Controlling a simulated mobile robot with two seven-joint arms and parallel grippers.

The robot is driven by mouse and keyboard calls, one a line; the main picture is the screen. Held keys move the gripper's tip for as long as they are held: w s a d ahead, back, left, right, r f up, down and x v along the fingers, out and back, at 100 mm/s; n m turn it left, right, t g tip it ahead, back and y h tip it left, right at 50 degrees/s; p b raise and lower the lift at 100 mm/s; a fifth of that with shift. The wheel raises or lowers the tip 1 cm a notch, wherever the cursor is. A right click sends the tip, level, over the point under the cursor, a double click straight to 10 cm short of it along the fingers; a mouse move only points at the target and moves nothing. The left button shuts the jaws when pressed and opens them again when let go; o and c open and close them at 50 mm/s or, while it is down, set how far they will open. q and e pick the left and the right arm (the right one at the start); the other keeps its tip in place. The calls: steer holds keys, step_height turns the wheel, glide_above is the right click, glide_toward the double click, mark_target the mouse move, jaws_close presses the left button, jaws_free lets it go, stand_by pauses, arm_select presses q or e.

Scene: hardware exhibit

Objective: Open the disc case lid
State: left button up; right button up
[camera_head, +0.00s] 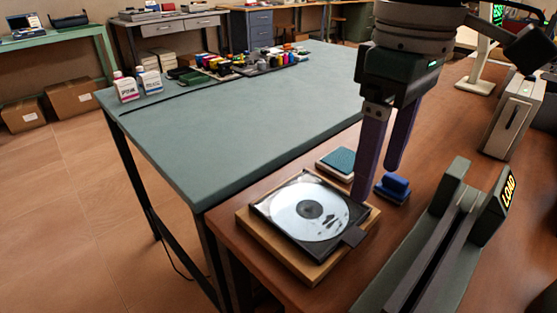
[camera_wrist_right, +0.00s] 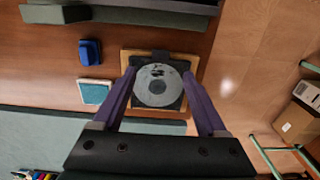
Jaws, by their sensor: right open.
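The disc case (camera_head: 272,212) is a flat black square on a wooden board (camera_head: 250,232) near the table's corner. A silver disc (camera_head: 297,222) with a dark centre shows in it, and a dark tab (camera_head: 354,237) sticks out at one edge. I cannot clearly make out a clear lid over the disc. My right gripper (camera_head: 376,182) is open and empty, its purple fingers pointing down above the case's far right side. In the right wrist view the case (camera_wrist_right: 137,101) appears between the open fingers (camera_wrist_right: 160,74). My left gripper is not in view.
A teal-topped block (camera_head: 338,161) and a blue block (camera_head: 393,187) lie close behind the case. A grey-green table (camera_head: 230,130) adjoins at left, largely clear.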

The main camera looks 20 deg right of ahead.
mark_target(358, 239)
step_height(358, 239, down, 10)
steer(key=shift+a+r+b, duration=0.1)
steer(key=shift+b, duration=1.05)
steer(key=shift+c, duration=0.2)
jaws_close()
stand_by(0.5)
